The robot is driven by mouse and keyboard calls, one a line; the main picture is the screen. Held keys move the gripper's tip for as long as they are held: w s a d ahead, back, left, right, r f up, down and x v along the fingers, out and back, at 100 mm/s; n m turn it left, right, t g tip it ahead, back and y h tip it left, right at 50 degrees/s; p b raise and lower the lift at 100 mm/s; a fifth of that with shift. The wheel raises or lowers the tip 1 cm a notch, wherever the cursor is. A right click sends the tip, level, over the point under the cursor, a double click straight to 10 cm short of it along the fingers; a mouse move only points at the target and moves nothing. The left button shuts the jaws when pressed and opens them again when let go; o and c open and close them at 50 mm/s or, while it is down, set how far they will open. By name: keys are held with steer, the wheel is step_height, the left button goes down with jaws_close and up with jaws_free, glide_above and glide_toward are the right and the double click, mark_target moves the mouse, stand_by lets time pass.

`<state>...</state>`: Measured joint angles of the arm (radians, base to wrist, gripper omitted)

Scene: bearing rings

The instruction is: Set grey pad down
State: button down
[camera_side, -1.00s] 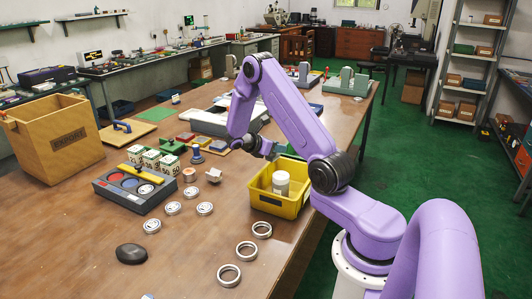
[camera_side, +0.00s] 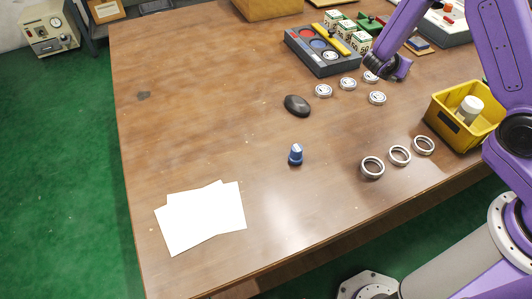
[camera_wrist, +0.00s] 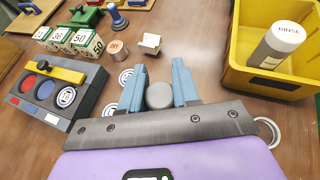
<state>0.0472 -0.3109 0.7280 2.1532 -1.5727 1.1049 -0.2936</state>
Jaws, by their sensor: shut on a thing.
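My gripper (camera_wrist: 159,90) is shut on a round grey pad (camera_wrist: 159,97), held between its two blue-grey fingers in the wrist view. In the side view my gripper (camera_side: 392,66) is low over the table, right of the dark tray; the pad cannot be made out there. The dark tray (camera_wrist: 92,106) has a red round, a blue round and a silver ring-like disc in its wells, with a yellow bar along it. Whether the pad touches the table is unclear.
Several silver discs (camera_side: 348,84) lie near my gripper. Metal rings (camera_side: 399,155) lie by the yellow bin (camera_side: 440,118), which holds a white bottle (camera_wrist: 275,46). A black oval object (camera_side: 297,105), a blue knob (camera_side: 296,155) and white sheets (camera_side: 195,217) lie left. Table is bare around them.

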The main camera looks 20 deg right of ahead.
steer(key=s+a+n+t+y, duration=0.2)
steer(key=a+n+t+y, duration=0.15)
steer(key=a, duration=0.85)
steer(key=s+a+n+t+y, duration=0.1)
steer(key=a+n+t+y, duration=0.2)
steer(key=a, duration=0.9)
steer(key=s+a+n+t+y, duration=0.1)
steer(key=s+a+n+y, duration=0.35)
steer(key=s+a, duration=0.35)
steer(key=s+a+n+y, duration=0.3)
steer(key=s+a+n, duration=0.25)
steer(key=a, duration=0.55)
steer(key=shift+m, duration=0.35)
steer(key=w+a+f, duration=0.8)
steer(key=a+f, duration=0.1)
steer(key=shift+w+a+f, duration=0.1)
steer(key=shift+w+a, duration=0.05)
steer(key=shift+w, duration=0.1)
steer(key=shift+w+a+f, duration=0.2)
steer(key=shift+f, duration=0.15)
steer(key=shift+w+a+f, duration=0.1)
steer(key=shift+f, duration=1.6)
steer(key=shift+f, duration=0.15)
